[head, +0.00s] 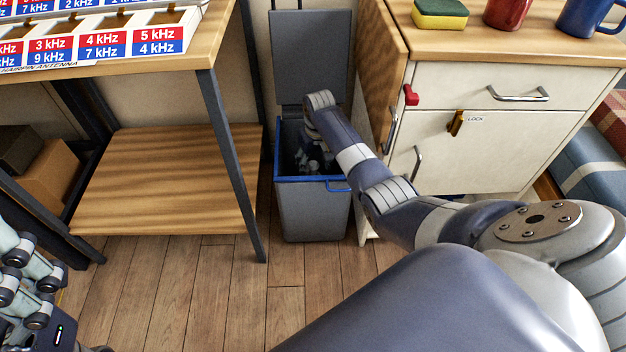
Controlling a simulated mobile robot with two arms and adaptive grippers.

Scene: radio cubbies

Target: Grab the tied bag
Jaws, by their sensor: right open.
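A grey bin (313,212) with a blue rim stands on the floor between the desk and the cabinet. Its grey lid (311,55) is raised upright at the back. My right arm reaches down over the bin, and my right gripper (314,165) is inside its mouth, open. The inside is dark and my wrist covers part of it. I cannot make out the tied bag there. My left gripper (30,278) is at the lower left edge, away from the bin and partly cut off. I cannot tell whether its fingers are apart.
A desk with a low wooden shelf (165,180) and dark legs stands close left of the bin. A white cabinet (495,150) stands close right, with a sponge (440,14), a red mug (507,12) and a blue mug (590,17) on top. Floor in front is bare.

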